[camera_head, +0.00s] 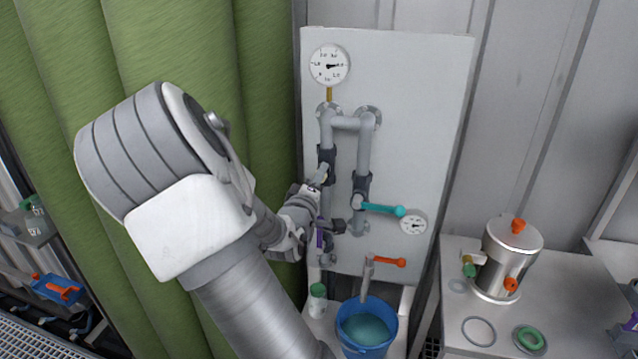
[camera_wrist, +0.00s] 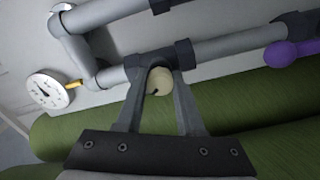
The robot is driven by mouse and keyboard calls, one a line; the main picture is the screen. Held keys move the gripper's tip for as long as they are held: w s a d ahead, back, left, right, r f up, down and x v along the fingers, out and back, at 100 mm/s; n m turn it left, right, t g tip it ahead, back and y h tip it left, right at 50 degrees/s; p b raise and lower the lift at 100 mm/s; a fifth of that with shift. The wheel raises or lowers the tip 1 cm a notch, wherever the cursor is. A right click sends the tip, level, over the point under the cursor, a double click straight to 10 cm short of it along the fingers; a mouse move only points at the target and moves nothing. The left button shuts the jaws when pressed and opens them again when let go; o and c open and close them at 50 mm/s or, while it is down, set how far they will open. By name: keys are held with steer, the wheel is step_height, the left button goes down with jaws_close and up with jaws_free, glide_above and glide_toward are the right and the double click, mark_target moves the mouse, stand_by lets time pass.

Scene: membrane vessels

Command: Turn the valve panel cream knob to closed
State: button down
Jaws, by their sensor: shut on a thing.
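The valve panel (camera_head: 420,110) is a pale upright board with grey pipes, in the middle of the head view. The cream knob (camera_wrist: 159,80) is round with a small dark mark, in front of a dark pipe fitting in the wrist view. My gripper (camera_wrist: 160,66) has one finger on each side of the knob and is shut on it. In the head view my gripper (camera_head: 316,184) is at the panel's left pipe. I cannot make out the knob's setting there, as my arm and gripper crowd that spot.
A teal handle (camera_head: 385,209), a small gauge (camera_head: 413,222) and an orange handle (camera_head: 388,261) are to the right and below. A blue bucket (camera_head: 367,327) stands under the spout. A purple handle (camera_wrist: 291,53) is near the gripper. A green curtain (camera_head: 270,80) hangs at left.

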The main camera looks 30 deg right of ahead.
steer(key=m+b, duration=0.4)
steer(key=m, duration=0.2)
steer(key=shift+f, duration=0.15)
steer(key=m+b, duration=0.5)
steer(key=m, duration=0.1)
steer(key=shift+m, duration=0.4)
steer(key=m+b, duration=0.6)
steer(key=shift+f, duration=0.1)
steer(key=m+b, duration=0.3)
steer(key=shift+m, duration=0.3)
steer(key=shift+r+m+b, duration=0.2)
steer(key=shift+m+b, duration=0.95)
steer(key=shift+m, duration=0.05)
steer(key=c, duration=0.5)
jaws_free()
